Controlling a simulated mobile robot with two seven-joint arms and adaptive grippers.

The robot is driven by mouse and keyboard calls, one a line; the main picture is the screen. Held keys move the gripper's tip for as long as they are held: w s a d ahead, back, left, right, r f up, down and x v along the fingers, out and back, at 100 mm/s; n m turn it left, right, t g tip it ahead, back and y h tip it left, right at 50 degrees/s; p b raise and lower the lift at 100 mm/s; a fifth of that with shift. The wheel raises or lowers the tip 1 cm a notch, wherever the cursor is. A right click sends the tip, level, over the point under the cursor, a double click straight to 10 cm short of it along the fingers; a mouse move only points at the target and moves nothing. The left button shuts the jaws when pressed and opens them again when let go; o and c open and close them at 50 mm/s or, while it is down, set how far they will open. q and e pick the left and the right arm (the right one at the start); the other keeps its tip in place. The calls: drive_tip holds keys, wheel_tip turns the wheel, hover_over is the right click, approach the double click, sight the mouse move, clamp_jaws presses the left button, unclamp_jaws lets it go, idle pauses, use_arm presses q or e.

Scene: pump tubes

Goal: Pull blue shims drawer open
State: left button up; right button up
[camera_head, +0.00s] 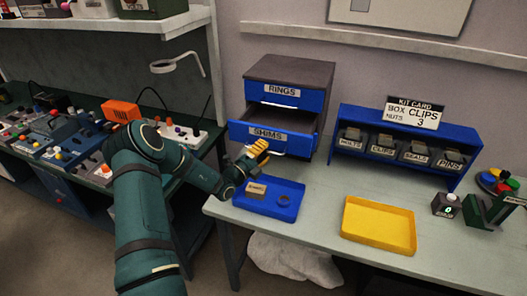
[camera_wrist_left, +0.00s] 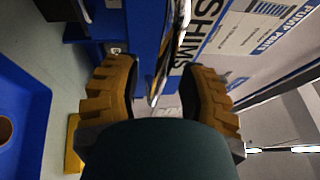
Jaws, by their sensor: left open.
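The blue shims drawer (camera_head: 269,138), labelled SHIMS, is the lower drawer of a dark-topped cabinet. It stands pulled out, with its grey inside showing. My left gripper (camera_head: 257,154), with yellow-orange fingers, is at the drawer's front beside its metal handle (camera_head: 276,153). In the left wrist view the two ridged fingers are apart and the handle (camera_wrist_left: 172,50) runs into the space between them. The drawer front (camera_wrist_left: 146,38) is close ahead there. I cannot tell whether a finger touches the handle. My right gripper is not in view.
The RINGS drawer (camera_head: 286,94) above is shut. A blue tray (camera_head: 294,210) with a box and a ring lies below the gripper. A yellow tray (camera_head: 379,225) and a blue bin rack (camera_head: 394,130) stand to the right. Bare table lies between them.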

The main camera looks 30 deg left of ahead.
use_arm(q)
drive_tip(key=shift+s, duration=0.1)
drive_tip(key=v, duration=1.2)
